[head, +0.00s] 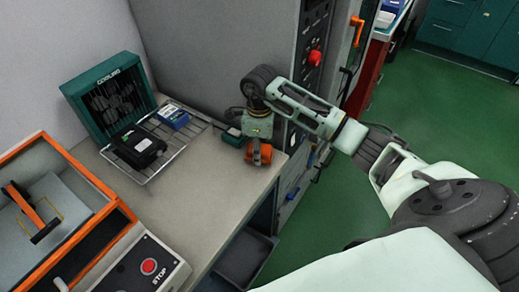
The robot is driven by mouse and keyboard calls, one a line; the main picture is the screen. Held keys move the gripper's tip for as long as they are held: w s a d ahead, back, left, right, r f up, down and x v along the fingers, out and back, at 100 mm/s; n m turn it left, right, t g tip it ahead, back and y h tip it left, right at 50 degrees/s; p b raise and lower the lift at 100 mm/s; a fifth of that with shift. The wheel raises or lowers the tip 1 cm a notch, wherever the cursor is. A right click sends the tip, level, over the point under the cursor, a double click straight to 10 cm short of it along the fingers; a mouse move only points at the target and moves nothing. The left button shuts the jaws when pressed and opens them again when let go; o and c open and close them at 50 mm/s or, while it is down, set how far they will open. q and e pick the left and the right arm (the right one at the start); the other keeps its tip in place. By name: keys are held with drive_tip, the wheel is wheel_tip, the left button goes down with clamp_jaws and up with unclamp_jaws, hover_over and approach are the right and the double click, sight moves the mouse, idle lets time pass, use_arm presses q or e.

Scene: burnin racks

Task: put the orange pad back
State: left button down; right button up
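The orange pad (265,153) shows at the end of my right gripper (258,148), above the front edge of the grey bench. A dark finger crosses the middle of the pad, with orange on both sides of it. My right gripper seems closed on the pad; the far finger is hidden. My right arm comes in from the right, and its wrist is above the bench by the tall grey cabinet. My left gripper is not in view.
A wire rack (183,149) holds a black device (138,147) and a blue box (173,116). A teal fan unit (108,98) stands behind. An orange-framed case (118,215) and a STOP button box (148,268) are at left. The bench's front middle is clear.

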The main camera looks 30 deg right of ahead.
drive_tip(key=shift+f, duration=0.55)
drive_tip(key=shift+f, duration=0.1)
drive_tip(key=shift+f, duration=0.1)
drive_tip(key=o, duration=1.1)
